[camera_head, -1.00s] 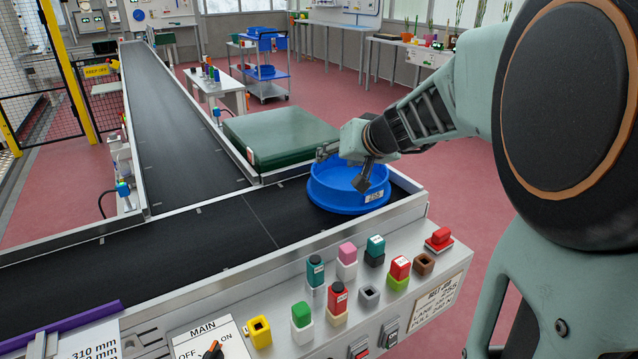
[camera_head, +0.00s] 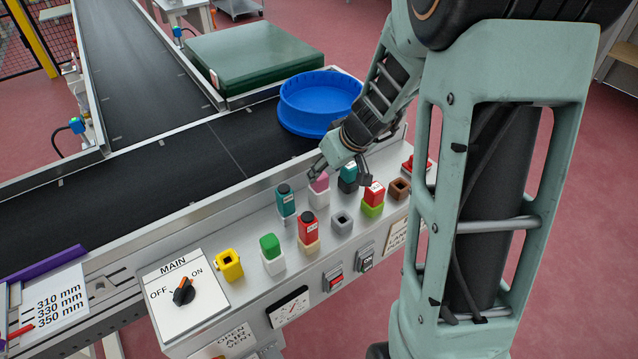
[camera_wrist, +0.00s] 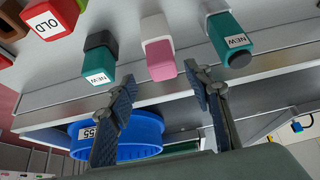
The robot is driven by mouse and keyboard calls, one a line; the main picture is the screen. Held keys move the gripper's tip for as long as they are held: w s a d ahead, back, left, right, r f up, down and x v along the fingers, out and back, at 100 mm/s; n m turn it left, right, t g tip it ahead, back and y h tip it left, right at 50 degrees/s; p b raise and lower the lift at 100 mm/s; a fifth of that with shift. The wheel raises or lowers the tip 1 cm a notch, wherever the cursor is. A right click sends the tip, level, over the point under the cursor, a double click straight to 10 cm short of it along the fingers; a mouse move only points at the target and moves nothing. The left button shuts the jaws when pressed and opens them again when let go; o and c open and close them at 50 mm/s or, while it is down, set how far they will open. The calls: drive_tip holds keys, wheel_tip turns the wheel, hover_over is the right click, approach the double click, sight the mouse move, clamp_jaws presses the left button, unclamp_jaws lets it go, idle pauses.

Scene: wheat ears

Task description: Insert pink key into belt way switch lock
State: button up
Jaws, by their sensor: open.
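The pink key (camera_head: 319,182) stands in a white base (camera_head: 318,200) on the control panel. In the wrist view the pink key (camera_wrist: 161,66) lies between and just beyond the fingertips, with its white base (camera_wrist: 155,27) behind. My gripper (camera_head: 341,174) is open and empty, around or just above the pink key; contact cannot be told. It also shows in the wrist view (camera_wrist: 160,86). Empty square sockets on the panel are yellow (camera_head: 229,265), grey (camera_head: 342,222) and brown (camera_head: 399,188). I cannot read which one is the belt way switch lock.
Close neighbours are a teal key (camera_head: 285,199), a teal key in a black base (camera_head: 348,175), and red keys (camera_head: 307,227) (camera_head: 374,193). A green key (camera_head: 270,247) stands left. A blue tub (camera_head: 320,103) sits on the belt behind. The MAIN switch (camera_head: 183,290) is at left.

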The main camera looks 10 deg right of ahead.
drive_tip(key=x, duration=0.3)
drive_tip(key=b+x, duration=0.1)
drive_tip(key=shift+s+a+f, duration=0.15)
drive_tip(key=shift+s+f, duration=0.05)
drive_tip(key=shift+f, duration=0.15)
drive_tip(key=shift+w+a+f, duration=0.1)
drive_tip(key=shift+w+f, duration=0.2)
drive_tip(key=shift+f, duration=0.05)
drive_tip(key=c, duration=1.2)
drive_tip(key=shift+r, duration=0.15)
drive_tip(key=shift+c, duration=0.2)
wheel_tip(320, 180, up, 9)
drive_tip(key=p, duration=0.4)
drive_tip(key=shift+r, duration=0.65)
drive_tip(key=shift+s, duration=0.1)
